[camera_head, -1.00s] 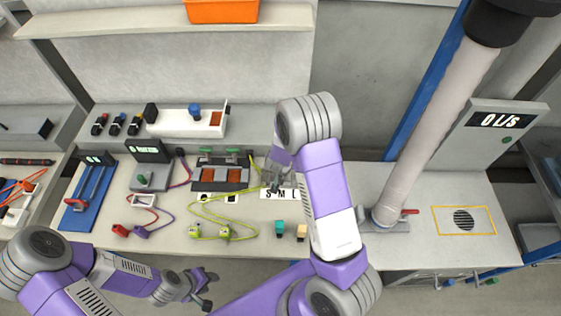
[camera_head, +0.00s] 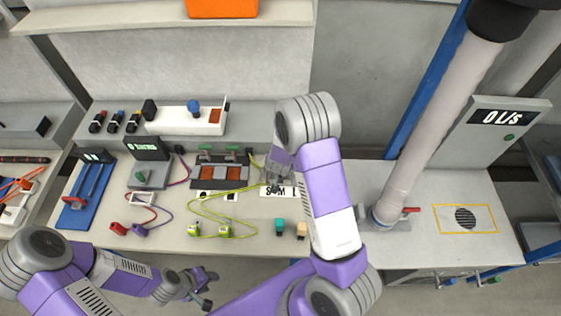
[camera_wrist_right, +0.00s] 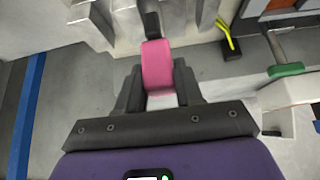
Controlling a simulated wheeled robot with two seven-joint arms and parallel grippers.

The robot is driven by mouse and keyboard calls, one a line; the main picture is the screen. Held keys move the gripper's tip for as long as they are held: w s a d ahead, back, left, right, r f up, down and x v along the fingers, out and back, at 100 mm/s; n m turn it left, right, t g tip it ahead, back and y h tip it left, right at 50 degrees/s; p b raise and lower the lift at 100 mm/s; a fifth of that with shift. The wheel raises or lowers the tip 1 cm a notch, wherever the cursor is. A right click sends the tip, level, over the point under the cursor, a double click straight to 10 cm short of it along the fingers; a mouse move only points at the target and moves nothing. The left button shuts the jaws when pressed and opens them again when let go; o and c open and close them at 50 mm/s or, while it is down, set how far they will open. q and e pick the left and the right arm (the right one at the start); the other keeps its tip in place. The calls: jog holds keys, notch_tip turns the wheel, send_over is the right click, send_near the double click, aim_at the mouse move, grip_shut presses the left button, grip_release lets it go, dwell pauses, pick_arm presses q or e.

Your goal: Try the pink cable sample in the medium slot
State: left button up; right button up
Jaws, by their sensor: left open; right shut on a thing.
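My right gripper (camera_wrist_right: 158,90) is shut on the pink cable sample (camera_wrist_right: 158,66), which sits between its two fingers. The sample's black end (camera_wrist_right: 152,24) points away from the gripper, towards grey blocks (camera_wrist_right: 190,18) with gaps between them. I cannot tell whether that end is inside a gap. In the head view, my right gripper (camera_head: 277,172) is just behind the white S M L label (camera_head: 272,190), and the arm partly covers this spot. The pink sample is hidden there. My left gripper (camera_head: 205,287) is open and empty, in front of the bench.
A teal sample (camera_head: 279,226) and a beige sample (camera_head: 302,230) stand on the bench in front of the label. Yellow-green cables (camera_head: 215,205) lie to the left. A thick grey pipe (camera_head: 430,130) rises on the right.

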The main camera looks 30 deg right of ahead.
jog(key=shift+f+b, duration=1.1)
jog(key=shift+f, duration=0.35)
jog(key=o, duration=1.2)
jog(key=p+v, duration=0.2)
jog(key=v, duration=0.5)
jog(key=shift+s+r, duration=0.2)
jog(key=shift+r, duration=0.1)
